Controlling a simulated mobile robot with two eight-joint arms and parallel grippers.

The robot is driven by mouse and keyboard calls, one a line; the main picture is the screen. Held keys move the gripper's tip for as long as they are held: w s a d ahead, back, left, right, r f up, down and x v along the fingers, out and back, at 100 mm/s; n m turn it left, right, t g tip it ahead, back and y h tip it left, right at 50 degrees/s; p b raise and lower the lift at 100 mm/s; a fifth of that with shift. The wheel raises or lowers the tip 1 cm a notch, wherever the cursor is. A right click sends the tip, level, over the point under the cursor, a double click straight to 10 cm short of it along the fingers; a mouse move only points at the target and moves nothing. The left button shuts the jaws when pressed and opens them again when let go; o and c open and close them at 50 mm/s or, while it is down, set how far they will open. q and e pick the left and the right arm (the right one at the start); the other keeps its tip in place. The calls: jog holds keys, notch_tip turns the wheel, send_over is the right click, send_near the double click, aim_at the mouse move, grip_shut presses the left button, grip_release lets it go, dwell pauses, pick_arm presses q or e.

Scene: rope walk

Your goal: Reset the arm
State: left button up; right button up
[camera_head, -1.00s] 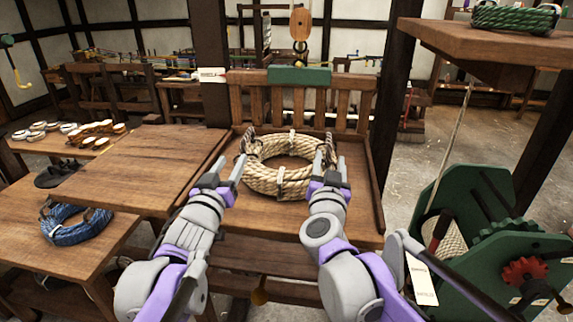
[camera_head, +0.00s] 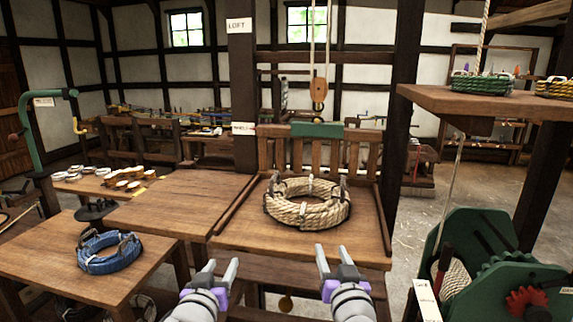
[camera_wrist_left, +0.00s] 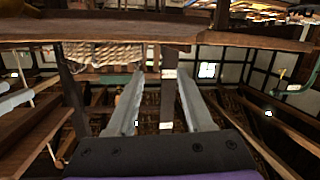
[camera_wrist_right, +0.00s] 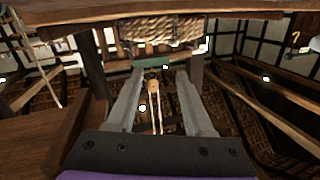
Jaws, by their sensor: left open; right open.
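My left gripper (camera_head: 220,272) is open and empty, low in the head view, in front of the front edge of the wooden platform (camera_head: 300,245). My right gripper (camera_head: 335,262) is open and empty beside it, also before that edge. Both grippers are apart from the natural-coloured rope coil (camera_head: 307,215), which lies on the platform behind them. The left wrist view shows two open fingers (camera_wrist_left: 160,105) with nothing between them. The right wrist view shows open fingers (camera_wrist_right: 155,95), also with nothing held.
A blue rope coil (camera_head: 108,255) lies on the left table (camera_head: 40,255). A green machine with a red gear (camera_head: 528,300) stands at the right. A raised shelf (camera_head: 480,105) above it holds a green coil (camera_head: 483,84). A hook block (camera_head: 319,90) hangs behind the platform.

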pick_arm(q)
jog(key=s+a+f+m+g, duration=0.1)
jog(key=s+a+f+g, duration=0.2)
jog(key=s+f+g, duration=0.7)
jog(key=s+f, duration=1.4)
jog(key=s, duration=0.2)
jog(key=shift+a+f+g+y, duration=0.2)
jog(key=shift+g+y, duration=0.1)
jog(key=shift+y, duration=0.1)
pick_arm(e)
jog(key=s+d+f+g, duration=0.2)
jog(key=s+f+g, duration=0.2)
jog(key=s+f, duration=0.5)
jog(key=s+d+f+g, duration=0.3)
jog(key=s+f+g, duration=0.1)
jog(key=s+f, duration=0.4)
jog(key=s+d+f+n+g+h, duration=0.1)
jog(key=s+d+f+g, duration=0.2)
jog(key=s+f, duration=0.6)
jog(key=shift+s+f+g, duration=0.35)
jog(key=shift+f+g, duration=0.25)
jog(key=shift+f, duration=0.2)
pick_arm(q)
jog(key=shift+s, duration=0.1)
